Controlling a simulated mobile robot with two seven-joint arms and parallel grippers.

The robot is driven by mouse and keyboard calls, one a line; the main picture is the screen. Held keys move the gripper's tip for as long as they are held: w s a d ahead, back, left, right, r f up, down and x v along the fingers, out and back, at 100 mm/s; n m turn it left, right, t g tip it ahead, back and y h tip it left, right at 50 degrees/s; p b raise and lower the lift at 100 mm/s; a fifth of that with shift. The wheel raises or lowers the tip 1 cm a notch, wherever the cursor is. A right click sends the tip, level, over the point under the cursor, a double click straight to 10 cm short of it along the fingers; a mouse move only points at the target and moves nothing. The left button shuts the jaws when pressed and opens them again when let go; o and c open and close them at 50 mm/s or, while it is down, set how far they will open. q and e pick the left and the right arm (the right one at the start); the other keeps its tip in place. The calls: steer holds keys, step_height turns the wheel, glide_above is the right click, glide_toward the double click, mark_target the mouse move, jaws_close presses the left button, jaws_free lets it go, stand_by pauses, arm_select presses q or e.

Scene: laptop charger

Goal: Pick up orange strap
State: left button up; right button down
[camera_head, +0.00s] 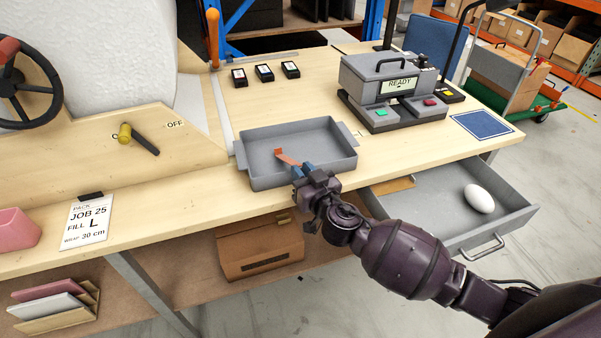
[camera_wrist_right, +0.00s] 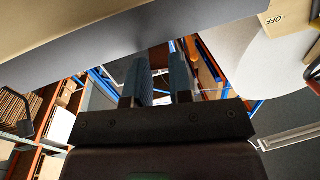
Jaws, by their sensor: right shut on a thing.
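The orange strap (camera_head: 286,157) shows in the head view as a short, flat strip over the inside of the grey tray (camera_head: 258,180). My right gripper (camera_head: 299,169) is at the tray's front rim, shut on the strap's near end. The strap sticks out from the fingertips toward the back left. I cannot tell whether it touches the tray floor. In the right wrist view the two blue-grey fingers (camera_wrist_right: 160,80) stand a little apart; the strap cannot be told clearly there from the orange shelving behind. My left gripper is not in view.
A grey machine (camera_head: 388,78) marked READY stands behind the tray to the right. Several small black cartridges (camera_head: 264,73) lie at the back. An open drawer (camera_head: 440,212) at the right holds a white egg-shaped thing (camera_head: 479,198). A pink container (camera_head: 14,229) stands far left.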

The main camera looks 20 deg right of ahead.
steer(key=shift+r+p, duration=1.65)
steer(key=shift+r, duration=9.05)
steer(key=s+d+f+m+h, duration=0.2)
steer(key=s+d+f+h, duration=0.15)
steer(key=s+f, duration=0.8)
steer(key=w+a+r+n+y, duration=0.2)
steer(key=w+a+r+y, duration=0.1)
steer(key=w+r, duration=0.6)
steer(key=shift+w+a, duration=0.25)
steer(key=shift+w, duration=1)
steer(key=shift+y, duration=0.25)
